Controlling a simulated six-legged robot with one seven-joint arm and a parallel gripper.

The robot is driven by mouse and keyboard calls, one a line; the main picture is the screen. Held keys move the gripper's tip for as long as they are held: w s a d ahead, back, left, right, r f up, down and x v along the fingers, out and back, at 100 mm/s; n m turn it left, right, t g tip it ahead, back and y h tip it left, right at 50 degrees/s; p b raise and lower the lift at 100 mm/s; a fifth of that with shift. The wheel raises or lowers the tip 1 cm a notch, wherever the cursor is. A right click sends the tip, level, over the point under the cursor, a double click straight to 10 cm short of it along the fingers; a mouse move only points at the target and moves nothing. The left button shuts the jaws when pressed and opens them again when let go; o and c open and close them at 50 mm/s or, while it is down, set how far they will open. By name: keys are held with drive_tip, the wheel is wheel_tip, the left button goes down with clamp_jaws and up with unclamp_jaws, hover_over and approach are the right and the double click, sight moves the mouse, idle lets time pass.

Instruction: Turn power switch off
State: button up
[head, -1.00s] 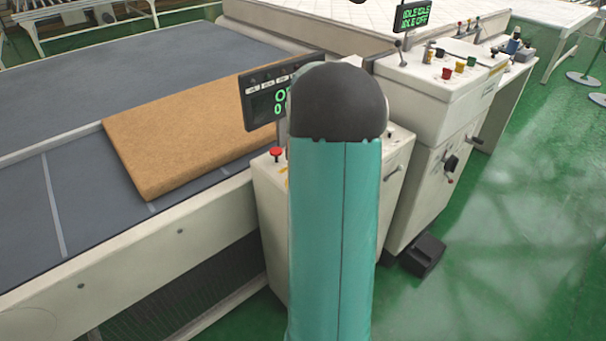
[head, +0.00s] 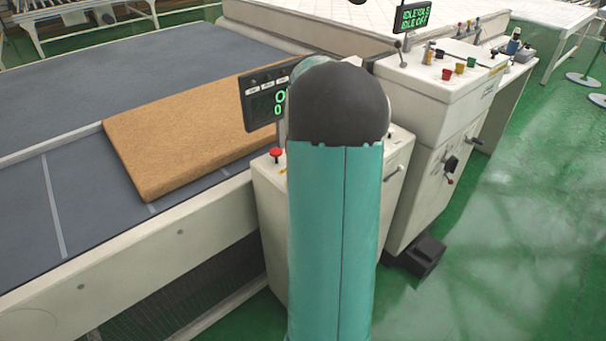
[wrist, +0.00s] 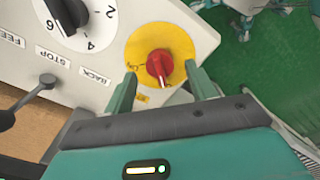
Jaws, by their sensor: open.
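The power switch (wrist: 159,66) is a red rotary knob on a round yellow plate (wrist: 177,43) in the wrist view. Its white mark points down toward my gripper. My gripper (wrist: 160,80) is open, with one teal finger on each side of the red knob. I cannot tell whether either finger touches it. In the head view my own arm hides the gripper and this switch.
A numbered black dial (wrist: 66,12), FEED, STOP and BACK labels and a black lever (wrist: 28,98) are beside the switch. The head view shows a brown mattress (head: 185,135) on the grey conveyor, a display (head: 264,98), a red button (head: 276,153) and a second console (head: 440,95).

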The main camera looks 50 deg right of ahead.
wheel_tip(320, 180, up, 12)
drive_tip(key=shift+f, duration=0.25)
idle(0.5)
drive_tip(key=w+a+r+m+t+h, duration=0.1)
drive_tip(key=a+r, duration=0.2)
drive_tip(key=a, duration=0.8)
drive_tip(key=w+a+r+m+t, duration=0.1)
drive_tip(key=a+r+m, duration=0.1)
drive_tip(key=a, duration=1)
drive_tip(key=s+a+f+m+t, duration=0.1)
drive_tip(key=s+a, duration=0.2)
drive_tip(key=a, duration=0.3)
drive_tip(key=s+a+f+m+t, duration=0.1)
drive_tip(key=s+a, duration=0.2)
drive_tip(key=a, duration=0.3)
drive_tip(key=s+a+f+m+t+y, duration=0.1)
drive_tip(key=s+a, duration=0.2)
drive_tip(key=a, duration=0.3)
drive_tip(key=shift+s+a+f+m+t, duration=0.2)
drive_tip(key=shift+s+f+m+t, duration=0.05)
drive_tip(key=shift+m+t, duration=0.05)
